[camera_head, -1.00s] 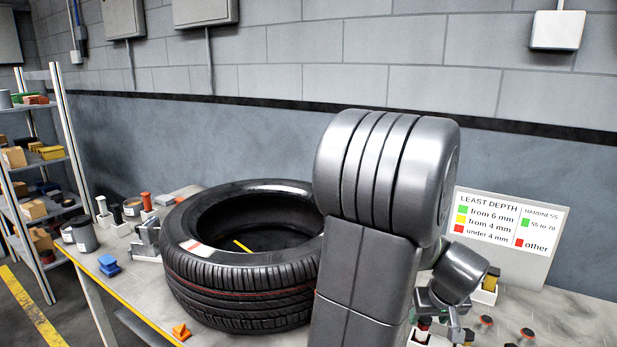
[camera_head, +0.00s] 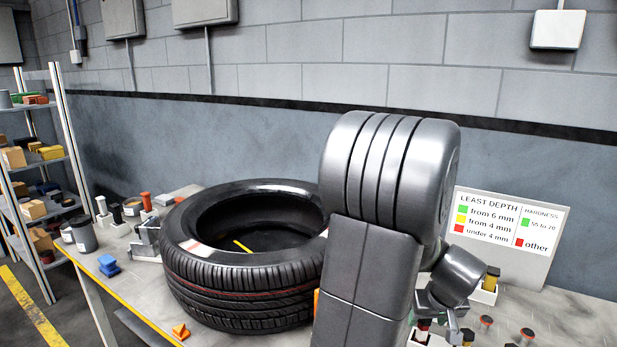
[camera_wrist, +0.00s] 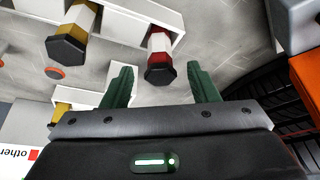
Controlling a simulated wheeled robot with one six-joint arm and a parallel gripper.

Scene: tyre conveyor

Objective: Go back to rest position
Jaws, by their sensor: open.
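My gripper (camera_wrist: 160,88) is open in the wrist view, with two green fingers apart. A red and white piece with a black hexagonal end (camera_wrist: 160,58) shows beyond and between the fingers, in a white holder; I cannot tell whether it touches them. In the head view my arm covers the middle right, and the gripper itself is mostly hidden behind it near the right part of the table.
A large tyre (camera_head: 245,293) lies on the table left of my arm. A sign (camera_head: 510,235) about depth and hardness stands behind at the right. A yellow piece (camera_wrist: 72,35) sits beside the red one. A shelf (camera_head: 62,120) stands at the far left.

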